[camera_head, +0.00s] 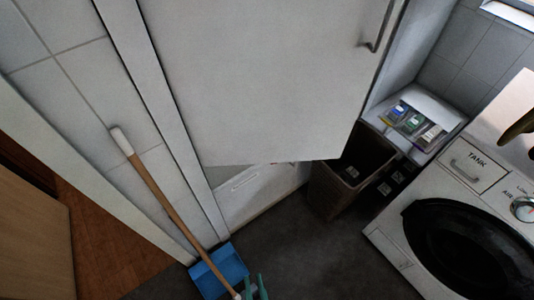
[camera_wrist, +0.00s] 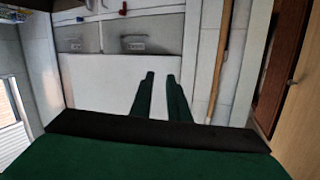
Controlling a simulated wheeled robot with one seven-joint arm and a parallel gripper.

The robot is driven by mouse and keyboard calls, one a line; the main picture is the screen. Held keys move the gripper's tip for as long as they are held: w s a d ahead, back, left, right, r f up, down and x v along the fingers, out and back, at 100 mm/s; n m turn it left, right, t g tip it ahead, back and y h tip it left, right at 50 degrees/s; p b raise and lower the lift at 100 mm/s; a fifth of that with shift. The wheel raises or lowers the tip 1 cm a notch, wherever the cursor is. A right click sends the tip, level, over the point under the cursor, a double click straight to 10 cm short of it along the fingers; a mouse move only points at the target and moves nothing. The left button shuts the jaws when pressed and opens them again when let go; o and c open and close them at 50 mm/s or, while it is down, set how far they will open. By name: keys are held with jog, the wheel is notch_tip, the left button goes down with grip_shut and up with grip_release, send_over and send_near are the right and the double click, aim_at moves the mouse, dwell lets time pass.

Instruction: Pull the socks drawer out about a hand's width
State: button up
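In the wrist view two grey drawer fronts sit side by side in a white cabinet, a left drawer (camera_wrist: 76,46) and a right drawer (camera_wrist: 133,44). Each has a small label or pull that is too small to read, so I cannot tell which is the socks drawer. Both look closed. My gripper (camera_wrist: 160,75) has two dark green fingers with a gap between them, empty, in front of the white panel (camera_wrist: 105,82) below the drawers. In the head view the tips of my gripper (camera_head: 255,288) show at the bottom edge. The drawers are hidden there behind the white door.
A white door (camera_head: 260,75) with a metal handle (camera_head: 380,25) stands open across the cabinet. A broom (camera_head: 160,190) leans by a blue dustpan (camera_head: 219,268). A brown bin (camera_head: 325,190) and washing machine (camera_head: 400,240) stand right. Dark floor (camera_head: 315,255) is clear between.

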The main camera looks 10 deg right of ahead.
jog(key=w+d+f+m+g+h, duration=0.15)
jog(key=w+f+m+h, duration=0.35)
jog(key=w+m, duration=0.7)
jog(key=w+d+f+m+h, duration=0.4)
jog(key=w+m, duration=0.5)
jog(key=w, duration=0.6)
jog(key=w+d+f+m+g+h, duration=0.1)
jog(key=w+f+m+h, duration=0.5)
jog(key=w+m, duration=0.6)
jog(key=shift+n, duration=0.3)
jog(key=shift+w+a+r+x, duration=0.1)
jog(key=shift+w+a+x, duration=0.05)
jog(key=shift+x, duration=1.8)
jog(key=shift+w+a+r+x, duration=0.1)
jog(key=shift+w+a+x, duration=0.1)
jog(key=shift+x, duration=1.8)
jog(key=shift+w+a+x, duration=0.15)
jog(key=shift+x, duration=1.8)
grip_shut()
jog(key=shift+d, duration=0.15)
